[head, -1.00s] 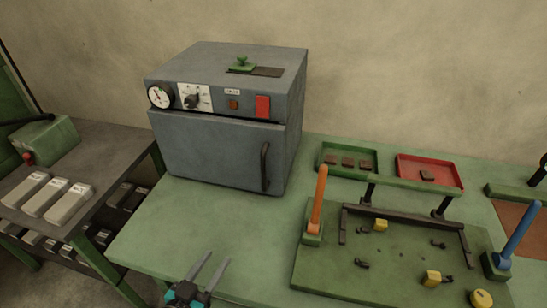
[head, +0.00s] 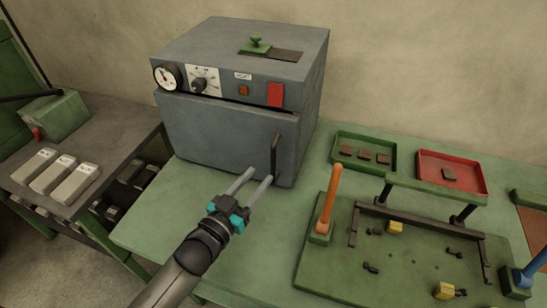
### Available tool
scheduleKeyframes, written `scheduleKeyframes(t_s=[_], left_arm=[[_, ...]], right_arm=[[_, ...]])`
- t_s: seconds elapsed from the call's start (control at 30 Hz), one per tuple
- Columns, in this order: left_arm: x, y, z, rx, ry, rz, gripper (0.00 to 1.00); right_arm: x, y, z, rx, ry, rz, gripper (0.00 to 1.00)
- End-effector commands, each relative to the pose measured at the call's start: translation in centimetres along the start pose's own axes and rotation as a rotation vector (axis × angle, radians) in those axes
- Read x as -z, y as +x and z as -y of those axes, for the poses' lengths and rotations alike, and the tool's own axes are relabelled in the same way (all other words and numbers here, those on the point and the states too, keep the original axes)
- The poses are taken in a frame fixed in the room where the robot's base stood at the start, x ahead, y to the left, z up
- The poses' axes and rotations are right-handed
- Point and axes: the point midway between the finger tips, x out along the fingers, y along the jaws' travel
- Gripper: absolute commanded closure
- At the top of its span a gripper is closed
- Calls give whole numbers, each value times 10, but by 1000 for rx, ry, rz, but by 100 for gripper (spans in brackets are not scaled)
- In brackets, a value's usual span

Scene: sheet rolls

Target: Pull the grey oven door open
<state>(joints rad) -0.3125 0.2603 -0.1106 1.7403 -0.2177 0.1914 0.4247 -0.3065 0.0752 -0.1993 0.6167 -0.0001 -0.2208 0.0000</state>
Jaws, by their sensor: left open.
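The grey oven (head: 240,95) stands on the green table in the head view. Its door (head: 215,135) looks shut on the front face. A dark upright bar handle (head: 275,157) is on the door's right side. My left gripper (head: 257,178) is open, with its two light fingers pointing up and right toward the handle. The fingertips are just below and left of the handle; I cannot tell whether they touch it. Nothing shows between the fingers. My right gripper is not in view.
A green plate with an orange lever (head: 329,205) and a blue lever (head: 533,262) fills the right of the table. A green tray (head: 363,167) and a red tray (head: 478,187) lie behind it. Grey blocks (head: 75,183) sit on the left bench. The table in front of the oven is clear.

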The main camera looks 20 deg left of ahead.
Motion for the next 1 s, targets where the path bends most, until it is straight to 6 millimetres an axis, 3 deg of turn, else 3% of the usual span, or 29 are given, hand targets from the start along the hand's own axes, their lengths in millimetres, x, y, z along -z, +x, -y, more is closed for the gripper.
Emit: scheduleKeyframes(t_s=[0.3, 0.5, 0.97, 1.0], left_arm=[[0, 51, 0, 0, 0, -2, 53], [0, 73, 0, 0, -1, 0, 53], [0, 82, 0, 0, -1, 1, 53], [0, 82, 0, 0, -1, 1, 57]], right_arm=[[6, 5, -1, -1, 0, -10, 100], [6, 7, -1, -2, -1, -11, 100], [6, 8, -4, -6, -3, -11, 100], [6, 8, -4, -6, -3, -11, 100]])
